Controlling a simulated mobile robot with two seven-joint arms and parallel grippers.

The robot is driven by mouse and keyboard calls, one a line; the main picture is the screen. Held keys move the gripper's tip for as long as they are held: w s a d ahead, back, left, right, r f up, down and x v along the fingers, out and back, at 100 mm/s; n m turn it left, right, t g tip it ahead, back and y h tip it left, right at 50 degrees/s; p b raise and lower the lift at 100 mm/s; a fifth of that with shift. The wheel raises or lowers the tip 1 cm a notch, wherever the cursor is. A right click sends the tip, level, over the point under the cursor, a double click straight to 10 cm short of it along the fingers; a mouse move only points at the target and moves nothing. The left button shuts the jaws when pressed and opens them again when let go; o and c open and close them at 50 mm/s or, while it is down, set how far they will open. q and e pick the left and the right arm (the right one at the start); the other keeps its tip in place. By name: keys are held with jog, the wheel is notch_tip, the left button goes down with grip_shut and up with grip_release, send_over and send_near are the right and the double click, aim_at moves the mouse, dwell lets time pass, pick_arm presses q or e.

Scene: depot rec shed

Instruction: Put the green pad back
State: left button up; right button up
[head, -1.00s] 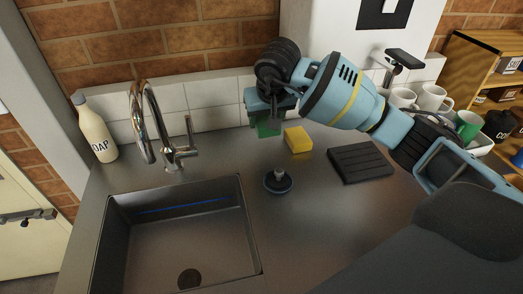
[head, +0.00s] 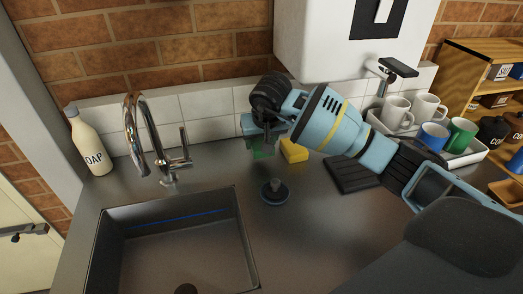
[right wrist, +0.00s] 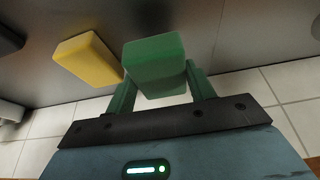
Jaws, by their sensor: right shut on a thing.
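The green pad (head: 258,154) is held in my right gripper (head: 262,147) over the counter behind the sink. In the right wrist view the pad (right wrist: 155,62) sits between the two green fingers (right wrist: 158,85), which are shut on it. In the head view the gripper hides much of the pad. I cannot tell whether the pad touches the counter. A yellow sponge (head: 294,150) lies on the counter just right of the pad; it also shows in the right wrist view (right wrist: 88,60). My left gripper is not in view.
The sink (head: 175,245) and tap (head: 172,165) are to the left, with a soap bottle (head: 90,142). A dark ribbed mat (head: 350,176) and a tray (head: 470,156) with several mugs are right.

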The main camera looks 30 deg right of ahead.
jog(key=shift+f, duration=1.9)
jog(key=shift+f, duration=0.15)
jog(key=o, duration=1)
jog(key=shift+s+r, duration=0.1)
jog(key=shift+r, duration=0.5)
jog(key=v, duration=1.1)
jog(key=shift+s+p, duration=0.1)
jog(key=shift+p, duration=0.25)
